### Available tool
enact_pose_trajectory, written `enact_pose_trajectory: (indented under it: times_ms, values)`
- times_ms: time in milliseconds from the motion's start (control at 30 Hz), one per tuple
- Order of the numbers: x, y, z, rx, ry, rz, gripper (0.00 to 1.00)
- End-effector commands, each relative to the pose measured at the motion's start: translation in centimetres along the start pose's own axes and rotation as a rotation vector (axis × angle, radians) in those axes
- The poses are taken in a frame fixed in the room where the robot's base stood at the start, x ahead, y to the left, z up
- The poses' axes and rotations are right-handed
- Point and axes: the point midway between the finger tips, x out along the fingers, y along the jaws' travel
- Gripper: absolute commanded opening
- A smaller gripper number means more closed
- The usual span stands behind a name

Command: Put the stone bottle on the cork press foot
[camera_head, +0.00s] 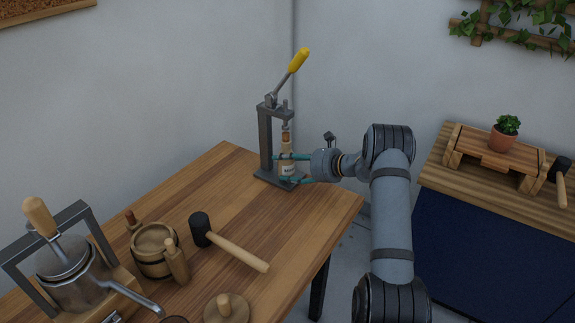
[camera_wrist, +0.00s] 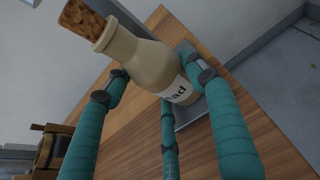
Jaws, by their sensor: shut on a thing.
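The stone bottle (camera_head: 287,160) is beige with a cork in its neck and stands upright at the cork press. It also shows large in the wrist view (camera_wrist: 148,62), with a white label. The cork press (camera_head: 265,143) is a grey frame with a yellow-handled lever, at the far corner of the table. Its flat grey foot (camera_head: 270,178) is under the bottle; whether the bottle touches it I cannot tell. My gripper (camera_head: 291,169) comes from the right, with its teal fingers shut around the bottle. The bottle's far side is hidden.
On the wooden table (camera_head: 225,185) lie a mallet (camera_head: 225,241), a wooden bucket (camera_head: 152,250) and a round wooden lid (camera_head: 227,309). A metal lever press (camera_head: 70,265) stands front left. A second bench (camera_head: 500,205) at right holds a potted plant (camera_head: 505,134). The table between mallet and press is clear.

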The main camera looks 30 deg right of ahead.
Motion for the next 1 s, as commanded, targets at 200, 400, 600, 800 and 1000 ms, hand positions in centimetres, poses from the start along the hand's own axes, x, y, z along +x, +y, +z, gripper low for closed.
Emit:
enact_pose_trajectory:
  times_ms: [200, 400, 600, 800, 1000]
  values:
    - [0.0, 0.0, 0.0, 0.000, 0.000, 0.001, 0.64]
    - [0.0, 0.0, 0.0, 0.000, 0.000, 0.001, 0.64]
    - [-1.3, -0.1, 0.1, 0.000, -0.002, -0.002, 0.64]
    - [-5.3, -0.2, 0.0, -0.001, -0.001, -0.004, 0.64]
    - [-9.3, 0.0, 0.0, 0.000, -0.001, -0.002, 0.64]
